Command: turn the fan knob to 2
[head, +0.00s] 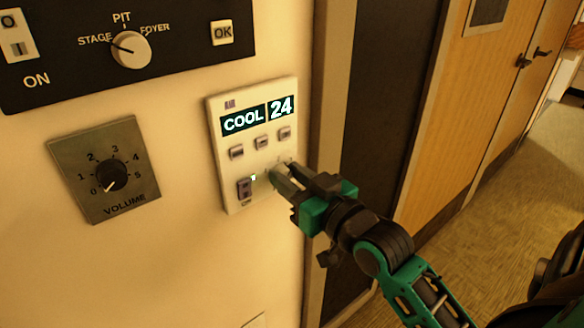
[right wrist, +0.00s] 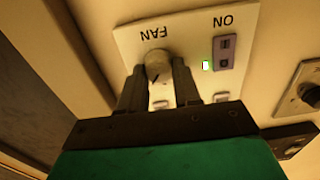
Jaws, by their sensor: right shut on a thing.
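The fan knob (right wrist: 157,64) is a pale round knob on the white control panel (head: 232,197). In the right wrist view, which is upside down, it sits beside the FAN label with a dark pointer line on it. My right gripper (head: 279,174) is shut on the knob, one finger on each side, as the right wrist view (right wrist: 158,88) shows. In the head view the fingers mostly hide the knob. The number it points to cannot be read. The panel display (head: 258,116) reads COOL 24. My left gripper is not in view.
Three small buttons (head: 261,142) sit above the knob; a switch (head: 244,188) marked ON with a lit green light is at its left. A VOLUME knob (head: 111,175) and a black panel (head: 180,60) are further left. A door frame (head: 335,130) stands close at right.

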